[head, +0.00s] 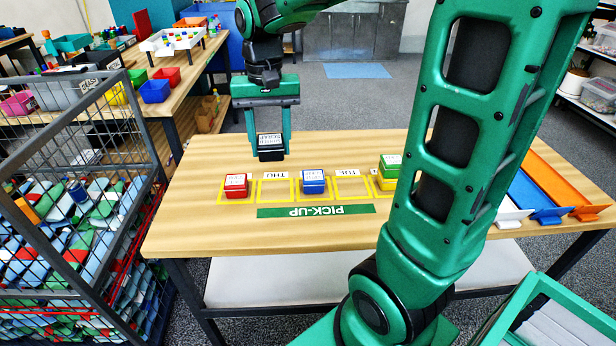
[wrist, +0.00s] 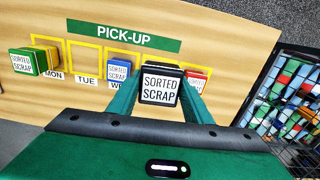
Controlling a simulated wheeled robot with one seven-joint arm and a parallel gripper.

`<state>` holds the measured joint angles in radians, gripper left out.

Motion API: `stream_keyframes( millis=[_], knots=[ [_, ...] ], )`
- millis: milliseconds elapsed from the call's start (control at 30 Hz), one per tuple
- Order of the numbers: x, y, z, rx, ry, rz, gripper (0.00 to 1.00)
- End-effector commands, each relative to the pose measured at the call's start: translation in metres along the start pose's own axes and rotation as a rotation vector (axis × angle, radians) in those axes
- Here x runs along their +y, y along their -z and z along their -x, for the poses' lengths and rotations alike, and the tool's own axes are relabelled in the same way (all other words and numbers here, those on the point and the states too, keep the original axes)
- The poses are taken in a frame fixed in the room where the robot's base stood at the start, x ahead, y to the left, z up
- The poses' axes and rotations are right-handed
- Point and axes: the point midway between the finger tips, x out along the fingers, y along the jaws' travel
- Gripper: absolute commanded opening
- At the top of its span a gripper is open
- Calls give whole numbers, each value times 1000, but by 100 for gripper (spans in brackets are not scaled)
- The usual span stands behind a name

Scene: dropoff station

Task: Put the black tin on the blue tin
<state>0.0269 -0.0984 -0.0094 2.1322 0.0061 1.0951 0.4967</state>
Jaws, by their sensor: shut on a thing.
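The black tin (head: 271,154) has a white "SORTED SCRAP" label. My gripper (head: 269,134) is shut on it and holds it over the back part of the table, behind the row of yellow-outlined squares. It also shows between the fingers in the wrist view (wrist: 161,84). The blue tin (head: 313,183) sits in a middle yellow square on the table. In the wrist view the blue tin (wrist: 119,71) is left of the black tin and apart from it. In the head view my gripper is behind the blue tin and to its left.
A red tin (head: 236,187) sits in the leftmost square. A green tin (head: 390,162) is on a yellow tin (head: 385,182) at the right. A wire cage (head: 100,130) of scrap stands left of the table (head: 190,235). Sloped chutes (head: 548,190) are at the right.

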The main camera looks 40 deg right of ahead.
Motion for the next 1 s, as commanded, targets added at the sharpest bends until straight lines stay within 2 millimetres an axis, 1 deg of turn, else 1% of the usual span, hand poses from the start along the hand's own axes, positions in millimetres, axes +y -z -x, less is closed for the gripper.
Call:
stream_keyframes(
  millis=[33,100,200,300,367,467,800,900,1000],
  knots=[
    [7,-11,4,3,2,-14,20],
    [14,-22,6,1,2,-29,20],
    [21,-33,8,0,2,-45,20],
    [26,-37,8,-1,2,-55,20],
    [30,-35,5,-3,1,-58,20],
    [39,-25,-4,-5,0,-59,20],
    [84,25,-44,-5,0,-60,20],
    [94,36,-53,-4,1,-58,20],
    [100,44,-59,-3,1,-56,20]
  ],
)
